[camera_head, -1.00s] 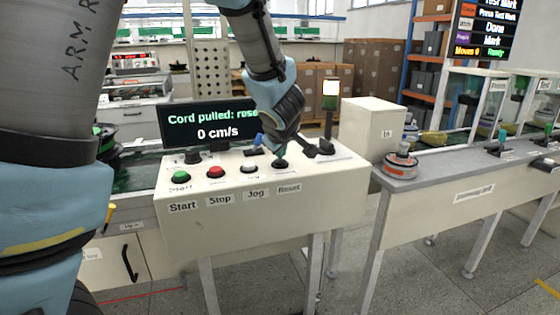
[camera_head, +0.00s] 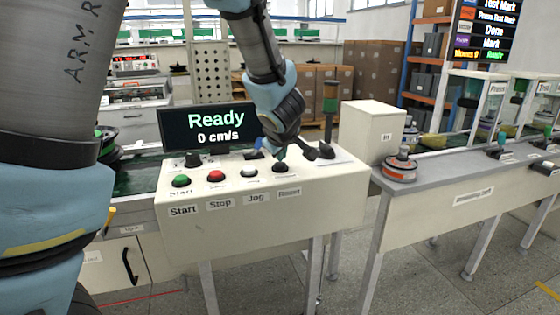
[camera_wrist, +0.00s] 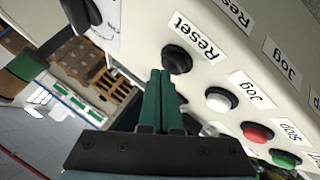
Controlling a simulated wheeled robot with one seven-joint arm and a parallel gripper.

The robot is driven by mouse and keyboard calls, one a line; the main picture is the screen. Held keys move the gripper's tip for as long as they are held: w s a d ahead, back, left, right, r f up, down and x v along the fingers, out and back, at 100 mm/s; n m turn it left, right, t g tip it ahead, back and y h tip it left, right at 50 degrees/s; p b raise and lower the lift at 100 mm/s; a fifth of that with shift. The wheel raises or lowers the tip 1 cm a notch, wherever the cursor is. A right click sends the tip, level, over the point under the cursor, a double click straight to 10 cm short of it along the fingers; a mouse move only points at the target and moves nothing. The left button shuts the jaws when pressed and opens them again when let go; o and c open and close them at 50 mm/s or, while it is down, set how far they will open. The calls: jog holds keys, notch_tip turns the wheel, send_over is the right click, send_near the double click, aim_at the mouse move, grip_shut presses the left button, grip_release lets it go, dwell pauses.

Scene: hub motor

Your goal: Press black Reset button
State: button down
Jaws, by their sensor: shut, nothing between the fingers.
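The black Reset button (camera_head: 280,168) is the rightmost of the row on the sloped white panel, above its "Reset" label. In the wrist view the Reset button (camera_wrist: 177,59) stands just beyond my fingertips, with no finger covering its cap. My gripper (camera_head: 281,153) is over the button in the head view, apart from it by a small gap. In the wrist view my green fingers (camera_wrist: 160,74) are shut together and empty. The display (camera_head: 216,124) behind the panel reads "Ready" and "0 cm/s".
The white Jog button (camera_head: 249,172), red Stop button (camera_head: 216,176) and green Start button (camera_head: 180,180) sit left of Reset. A dark knob (camera_head: 326,150) and a lamp post (camera_head: 330,100) stand close on the right. A white box (camera_head: 372,128) is further right.

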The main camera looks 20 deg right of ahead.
aim_at(281, 165)
jog(key=shift+r+p, duration=0.35)
jog(key=shift+r, duration=0.2)
notch_tip(281, 165, up, 5)
jog(key=p, duration=0.5)
jog(key=shift+p, duration=0.3)
dwell(0.3)
